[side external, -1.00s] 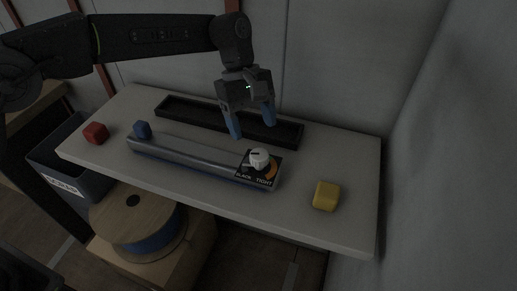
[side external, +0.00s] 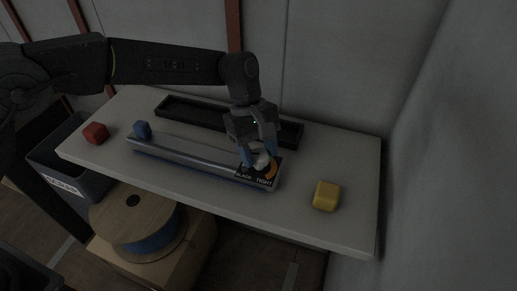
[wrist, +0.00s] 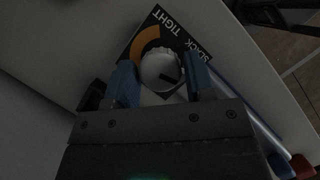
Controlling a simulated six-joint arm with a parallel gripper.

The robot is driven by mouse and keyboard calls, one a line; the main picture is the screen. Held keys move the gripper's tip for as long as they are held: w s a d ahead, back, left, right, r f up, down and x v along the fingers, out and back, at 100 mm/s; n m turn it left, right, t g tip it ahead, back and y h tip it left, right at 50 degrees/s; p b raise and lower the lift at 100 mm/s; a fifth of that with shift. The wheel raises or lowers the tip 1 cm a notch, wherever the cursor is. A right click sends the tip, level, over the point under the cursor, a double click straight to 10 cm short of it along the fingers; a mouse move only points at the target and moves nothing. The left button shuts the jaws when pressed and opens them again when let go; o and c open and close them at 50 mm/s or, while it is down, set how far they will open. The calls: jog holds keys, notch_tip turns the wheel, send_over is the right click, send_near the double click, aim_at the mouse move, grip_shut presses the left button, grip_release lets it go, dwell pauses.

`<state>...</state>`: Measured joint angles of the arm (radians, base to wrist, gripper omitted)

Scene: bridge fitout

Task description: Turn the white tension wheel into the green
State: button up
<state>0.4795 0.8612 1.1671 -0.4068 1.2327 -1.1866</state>
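The white tension wheel (side external: 261,162) sits on a black dial plate at the right end of the grey rail; my gripper partly hides it in the side view. In the wrist view the wheel (wrist: 160,70) has a ridged rim and a black pointer mark toward the lower right. The dial plate (wrist: 143,37) reads SLACK and TIGHT and shows an orange arc; I see no green. My gripper (side external: 260,157) is down over the wheel. Its blue fingers (wrist: 161,82) are apart, one on each side of the wheel. I cannot tell whether they touch it.
The grey rail (side external: 190,155) runs left across the table (side external: 225,202). A blue block (side external: 142,130) is by its left end, a red block (side external: 96,133) farther left, and a yellow block (side external: 326,196) right of the dial. A long black tray (side external: 190,112) lies behind.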

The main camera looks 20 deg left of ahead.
jog(key=c, duration=0.5)
jog(key=shift+m, duration=0.4)
jog(key=m+y, duration=0.1)
jog(key=m, duration=0.1)
jog(key=m+g+y, duration=0.1)
jog(key=m, duration=0.1)
jog(key=shift+w+d+m, duration=0.1)
jog(key=shift+m, duration=0.3)
jog(key=m+y, duration=0.1)
jog(key=m, duration=0.1)
jog(key=m+y, duration=0.1)
jog(key=m, duration=0.2)
jog(key=shift+d, duration=0.1)
jog(key=m+y, duration=0.1)
jog(key=m, duration=0.2)
jog(key=m+y, duration=0.1)
jog(key=m, duration=0.2)
jog(key=shift+d+m, duration=0.1)
jog(key=shift+m, duration=0.3)
jog(key=m+t+y, duration=0.1)
jog(key=m, duration=0.2)
jog(key=m+t, duration=0.1)
jog(key=m, duration=0.2)
jog(key=shift+m+y, duration=0.3)
jog(key=shift+y, duration=0.1)
jog(key=shift+t, duration=0.3)
